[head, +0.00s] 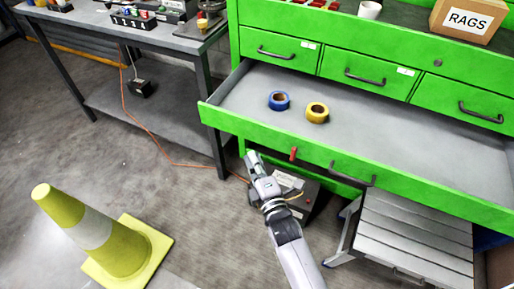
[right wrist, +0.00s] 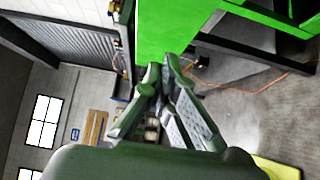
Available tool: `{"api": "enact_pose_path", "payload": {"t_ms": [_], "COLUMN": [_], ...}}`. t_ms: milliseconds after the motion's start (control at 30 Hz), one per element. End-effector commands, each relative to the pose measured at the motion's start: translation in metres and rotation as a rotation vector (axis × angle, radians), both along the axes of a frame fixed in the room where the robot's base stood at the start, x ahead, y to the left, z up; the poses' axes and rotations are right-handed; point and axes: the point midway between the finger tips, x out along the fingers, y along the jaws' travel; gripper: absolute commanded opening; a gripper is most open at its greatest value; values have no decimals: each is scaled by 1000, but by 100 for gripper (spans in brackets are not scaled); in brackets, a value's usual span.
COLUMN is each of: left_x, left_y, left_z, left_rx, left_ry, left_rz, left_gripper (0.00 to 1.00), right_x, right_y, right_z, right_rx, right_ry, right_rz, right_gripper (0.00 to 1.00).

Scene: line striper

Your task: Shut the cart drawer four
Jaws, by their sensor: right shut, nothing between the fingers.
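The green cart's wide drawer (head: 240,123) is pulled far out in the head view. Its grey inside holds a blue tape roll (head: 279,101) and a yellow tape roll (head: 317,112). My left gripper is not in view.
Three small shut drawers (head: 366,77) sit above. A grey step stool (head: 415,235) and a dark box (head: 300,190) stand beneath the open drawer. A yellow cone (head: 95,235) stands at lower left, a workbench (head: 130,35) at upper left. An orange cable (head: 150,133) crosses the floor.

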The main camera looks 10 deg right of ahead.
Motion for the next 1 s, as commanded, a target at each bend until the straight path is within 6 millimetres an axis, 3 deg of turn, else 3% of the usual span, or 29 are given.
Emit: {"api": "enact_pose_path", "payload": {"t_ms": [100,333,1000], "left_x": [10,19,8], "left_y": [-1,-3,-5], "left_z": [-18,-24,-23], "left_rx": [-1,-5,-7], "left_ry": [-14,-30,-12], "left_rz": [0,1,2], "left_gripper": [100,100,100], "right_x": [25,50,56], "right_y": [7,-11,-23], "right_z": [-4,-2,0], "right_rx": [4,-1,-1], "right_ry": [-3,-1,2], "right_rz": [0,0,-1], "right_gripper": [0,0,0]}}
